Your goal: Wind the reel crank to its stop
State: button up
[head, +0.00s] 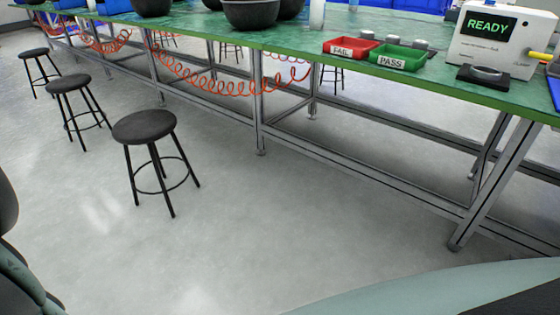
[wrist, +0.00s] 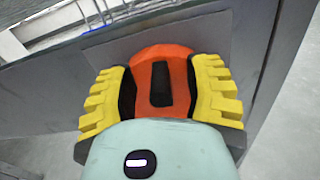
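My gripper (wrist: 162,95) is in the wrist view, its yellow ribbed fingers spread wide with dark inner pads. An orange rounded piece (wrist: 162,58) with a black bar in its middle fills the space between the fingers. I cannot tell whether it is part of my gripper or a separate thing behind it, and I see no clear grip on it. No reel or crank can be made out for sure in either view. My gripper does not show in the head view.
A long green-topped bench (head: 300,40) on metal legs runs across the back. It bears a red FAIL tray (head: 342,53), a green PASS tray (head: 398,64) and a white READY device (head: 495,45). Several dark stools, one nearest (head: 145,127), stand at left. Orange coiled cords hang under the bench. The middle floor is clear.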

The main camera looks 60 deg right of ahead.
grip_shut()
jog(key=shift+r, duration=0.1)
dwell(0.7)
jog(key=shift+w+m, duration=0.15)
jog(key=shift+m, duration=0.25)
jog(key=shift+w+m, duration=0.1)
jog(key=shift+m, duration=0.2)
jog(key=w+f+m+p, duration=0.1)
jog(key=w+f+m, duration=0.2)
jog(key=f+m, duration=0.5)
jog(key=m, duration=1.3)
jog(key=shift+w+d+m+p, duration=0.25)
jog(key=shift+m+p, duration=0.1)
jog(key=shift+m, duration=0.05)
jog(key=shift+s+f+m, duration=0.2)
jog(key=shift+f+m, duration=0.15)
jog(key=shift+m, duration=0.4)
jog(key=shift+s+f+m, duration=0.15)
jog(key=shift+f+m, duration=0.2)
jog(key=shift+m, duration=0.4)
